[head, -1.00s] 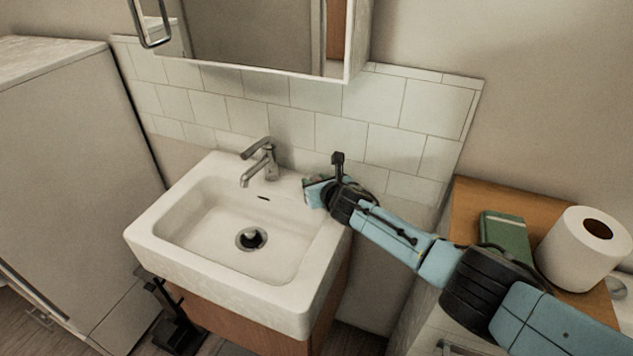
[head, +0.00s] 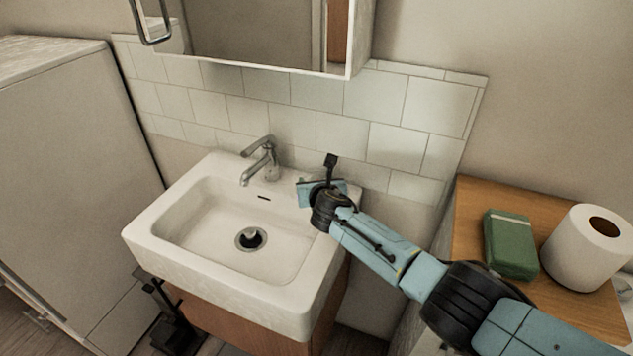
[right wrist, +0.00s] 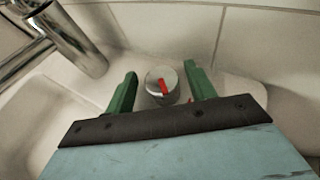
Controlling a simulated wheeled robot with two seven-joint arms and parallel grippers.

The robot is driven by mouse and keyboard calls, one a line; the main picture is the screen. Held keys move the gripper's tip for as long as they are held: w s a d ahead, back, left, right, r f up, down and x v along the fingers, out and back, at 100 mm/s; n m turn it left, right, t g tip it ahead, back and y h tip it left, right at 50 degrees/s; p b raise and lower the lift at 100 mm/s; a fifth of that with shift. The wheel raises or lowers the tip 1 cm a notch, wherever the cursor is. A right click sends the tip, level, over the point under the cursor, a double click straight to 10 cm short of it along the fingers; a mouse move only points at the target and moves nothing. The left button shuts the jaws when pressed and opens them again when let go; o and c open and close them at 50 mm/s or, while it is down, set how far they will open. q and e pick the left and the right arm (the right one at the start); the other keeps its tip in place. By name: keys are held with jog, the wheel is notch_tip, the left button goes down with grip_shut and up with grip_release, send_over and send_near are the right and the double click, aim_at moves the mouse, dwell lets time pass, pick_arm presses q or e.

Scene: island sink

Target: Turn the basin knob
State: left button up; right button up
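The basin knob (right wrist: 158,88) is a short grey cylinder with a red mark on its top, on the basin's back ledge to the right of the faucet. In the right wrist view it stands between the two green fingers of my right gripper (right wrist: 161,70), with a gap on each side. That gripper is open. In the head view my right gripper (head: 308,189) is over the back right corner of the white basin (head: 141,237), and it hides the knob.
The metal faucet (head: 261,160) stands left of my right gripper; it also shows in the right wrist view (right wrist: 75,40). A tiled wall (head: 291,127) rises close behind. A wooden top (head: 478,190) at the right holds a green box (head: 511,245) and a paper roll (head: 578,262).

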jog(key=shift+d, duration=0.1)
jog(key=shift+s+d+r+p, duration=0.1)
jog(key=shift+s+r+p, duration=0.25)
jog(key=shift+p, duration=0.2)
jog(key=p+v, duration=0.4)
jog(key=v, duration=0.1)
jog(key=shift+s, duration=0.4)
jog(key=p+v, duration=0.2)
jog(key=v, duration=0.4)
jog(key=shift+s+d, duration=0.1)
jog(key=shift+s, duration=0.25)
pick_arm(q)
jog(key=d+r, duration=0.4)
jog(key=r, duration=0.3)
jog(key=shift+h, duration=0.3)
jog(key=shift+s, duration=0.1)
